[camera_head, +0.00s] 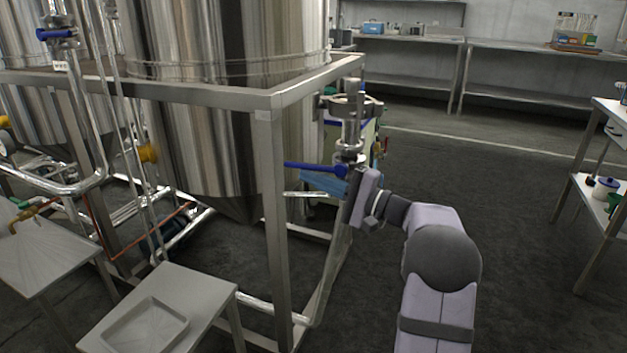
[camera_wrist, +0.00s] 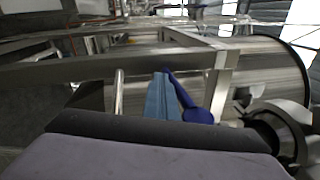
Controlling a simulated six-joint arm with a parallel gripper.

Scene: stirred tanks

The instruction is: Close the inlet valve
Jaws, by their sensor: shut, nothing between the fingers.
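A dark blue lever handle (camera_head: 315,168) sticks out to the left, roughly level, from a valve on the upright steel pipe (camera_head: 352,135) at the corner of the tank frame. In the wrist view the handle (camera_wrist: 186,100) runs away from me, with its round hub nearer. My gripper (camera_head: 304,179) has light blue fingers, shut and empty. They point left just below the handle in the head view. In the wrist view the fingers (camera_wrist: 160,77) lie close along the handle's left side; I cannot tell whether they touch it. A second blue-handled valve (camera_head: 56,34) is at the upper left.
A steel tank (camera_head: 220,150) stands inside a square metal frame (camera_head: 275,225) left of my arm. A short metal rod (camera_wrist: 119,92) is left of the fingers. Low steel tables (camera_head: 215,285) stand front left. Floor to the right is open, up to a shelf (camera_head: 600,200).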

